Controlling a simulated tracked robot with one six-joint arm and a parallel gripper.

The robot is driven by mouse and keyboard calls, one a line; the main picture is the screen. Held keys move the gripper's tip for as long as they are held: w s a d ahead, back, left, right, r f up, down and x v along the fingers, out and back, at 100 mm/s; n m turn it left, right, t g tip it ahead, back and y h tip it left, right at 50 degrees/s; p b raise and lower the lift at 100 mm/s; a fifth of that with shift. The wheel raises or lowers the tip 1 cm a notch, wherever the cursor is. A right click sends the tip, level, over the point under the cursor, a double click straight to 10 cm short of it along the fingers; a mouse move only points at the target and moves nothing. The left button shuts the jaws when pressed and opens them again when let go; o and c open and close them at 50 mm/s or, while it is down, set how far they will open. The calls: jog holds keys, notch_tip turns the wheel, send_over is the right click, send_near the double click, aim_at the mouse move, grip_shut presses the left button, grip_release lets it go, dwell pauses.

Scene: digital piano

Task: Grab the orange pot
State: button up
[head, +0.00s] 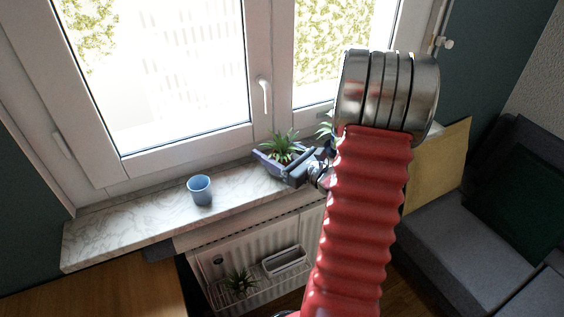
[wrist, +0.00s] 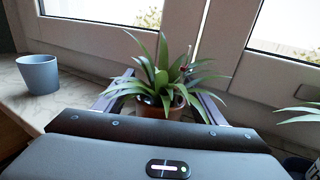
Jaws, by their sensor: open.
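The orange-brown pot (wrist: 150,108) holds a spiky green plant (wrist: 160,68) and stands on the marble window sill. In the wrist view it is between the two fingers of my gripper (wrist: 162,88), which is open with one finger on each side of the pot. The lower part of the pot is hidden behind the gripper body, and I cannot tell whether the fingers touch it. In the head view the plant (head: 283,147) shows above my gripper (head: 268,163), and the pot itself is mostly hidden behind a finger.
A blue cup (head: 199,189) stands on the sill (head: 110,228) to the left, with clear sill between. Another plant (wrist: 306,112) is at the right edge of the wrist view. The window frame (head: 190,150) rises behind. A rack with a plant (head: 240,284) hangs on the radiator below.

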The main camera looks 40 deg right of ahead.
jog(key=shift+c, duration=0.6)
jog(key=c, duration=1.2)
jog(key=shift+r, duration=0.15)
